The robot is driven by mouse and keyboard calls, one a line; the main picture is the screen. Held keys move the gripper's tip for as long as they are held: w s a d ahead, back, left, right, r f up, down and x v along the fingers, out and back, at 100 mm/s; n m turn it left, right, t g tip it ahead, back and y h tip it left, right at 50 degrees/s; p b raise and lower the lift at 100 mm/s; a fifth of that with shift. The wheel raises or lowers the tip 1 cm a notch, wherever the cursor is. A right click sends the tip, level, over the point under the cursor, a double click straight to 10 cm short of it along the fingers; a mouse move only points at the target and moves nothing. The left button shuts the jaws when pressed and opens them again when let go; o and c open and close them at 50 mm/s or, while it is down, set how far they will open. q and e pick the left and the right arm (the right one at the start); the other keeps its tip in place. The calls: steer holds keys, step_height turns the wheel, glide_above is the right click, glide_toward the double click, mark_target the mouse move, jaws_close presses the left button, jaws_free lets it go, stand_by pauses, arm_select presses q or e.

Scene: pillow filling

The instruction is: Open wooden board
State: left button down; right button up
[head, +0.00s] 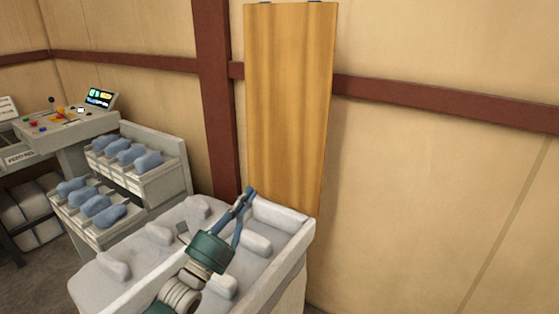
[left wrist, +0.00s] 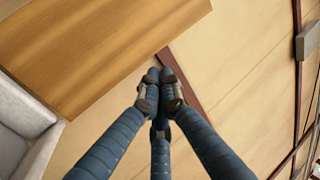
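The wooden board (head: 290,95) is a tall plank with a striped grain. It stands upright in front of the wall, above the back of a pale bin, with small dark bits at its top edge. In the left wrist view the board (left wrist: 90,45) fills the upper left. My left gripper (head: 250,192) is near the board's lower left edge, above the bin. In the left wrist view its fingertips (left wrist: 160,74) are together with nothing visible between them. They appear beside the board's edge; I cannot tell whether they touch it. My right gripper is not in view.
The pale bin (head: 290,262) holds whitish lumps below my left arm. A rack (head: 165,185) with several blue bundles stands to its left. A control desk (head: 55,125) with a lit screen (head: 99,97) is further left. The wall right of the board is clear.

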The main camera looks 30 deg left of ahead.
arm_select(q)
steer(key=p+x, duration=0.4)
steer(key=x, duration=1)
steer(key=shift+d+p, duration=0.25)
steer(key=shift+p, duration=0.05)
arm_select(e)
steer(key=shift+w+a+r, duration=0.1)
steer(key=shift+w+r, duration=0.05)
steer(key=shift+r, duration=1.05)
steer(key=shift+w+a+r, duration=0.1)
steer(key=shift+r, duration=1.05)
